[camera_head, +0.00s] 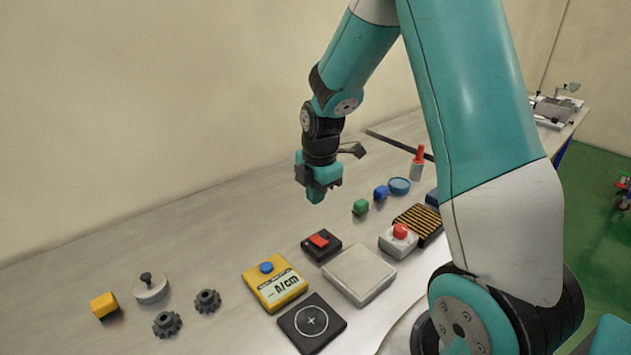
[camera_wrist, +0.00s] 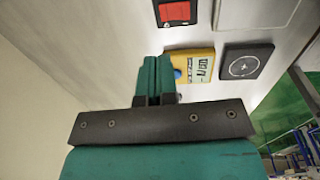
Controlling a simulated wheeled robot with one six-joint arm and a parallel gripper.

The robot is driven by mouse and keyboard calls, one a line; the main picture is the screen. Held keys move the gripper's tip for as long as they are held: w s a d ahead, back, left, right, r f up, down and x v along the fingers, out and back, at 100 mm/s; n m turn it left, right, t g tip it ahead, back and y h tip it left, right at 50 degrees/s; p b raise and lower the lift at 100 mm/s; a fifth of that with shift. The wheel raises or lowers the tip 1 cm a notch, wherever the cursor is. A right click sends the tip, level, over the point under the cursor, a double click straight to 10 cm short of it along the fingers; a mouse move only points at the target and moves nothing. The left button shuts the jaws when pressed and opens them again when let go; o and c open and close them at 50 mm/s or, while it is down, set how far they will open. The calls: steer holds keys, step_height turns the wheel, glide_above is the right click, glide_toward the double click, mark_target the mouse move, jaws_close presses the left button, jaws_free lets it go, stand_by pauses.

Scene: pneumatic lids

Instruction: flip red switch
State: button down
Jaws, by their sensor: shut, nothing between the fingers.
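The red switch (camera_head: 319,240) is a red rocker on a small black box (camera_head: 329,253) in the middle of the table. In the wrist view the red switch (camera_wrist: 175,12) shows at the top, on its black housing, partly cut off by the frame edge. My gripper (camera_head: 315,197) hangs pointing down above the table, behind the switch and apart from it. In the wrist view my gripper (camera_wrist: 153,62) has its teal fingers pressed together with nothing between them, and the switch lies beyond the fingertips.
A yellow meter box (camera_head: 283,290) with a blue knob, a black pad with a circle (camera_head: 311,323) and a grey plate (camera_head: 358,275) surround the switch. A box with a red button (camera_head: 399,240) stands to the right. Gears (camera_head: 167,323) lie left.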

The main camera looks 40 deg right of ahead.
steer(key=shift+w+r, duration=0.2)
steer(key=shift+r, duration=1.45)
steer(key=shift+a, duration=0.1)
steer(key=s+a+r+m+y, duration=0.1)
steer(key=s+a+r+m, duration=0.3)
steer(key=a, duration=0.4)
steer(key=s+a+r+m+y, duration=0.1)
steer(key=s+a+r+m, duration=0.15)
steer(key=s+a, duration=0.45)
steer(key=s+a+r+m+g+y, duration=0.1)
steer(key=s+a+r+m+y, duration=0.1)
steer(key=s+a, duration=0.6)
steer(key=s+r+m, duration=0.1)
steer(key=s+m, duration=0.1)
steer(key=s, duration=0.1)
steer(key=shift+r, duration=0.15)
steer(key=shift+s+m, duration=0.1)
steer(key=shift+m, duration=0.15)
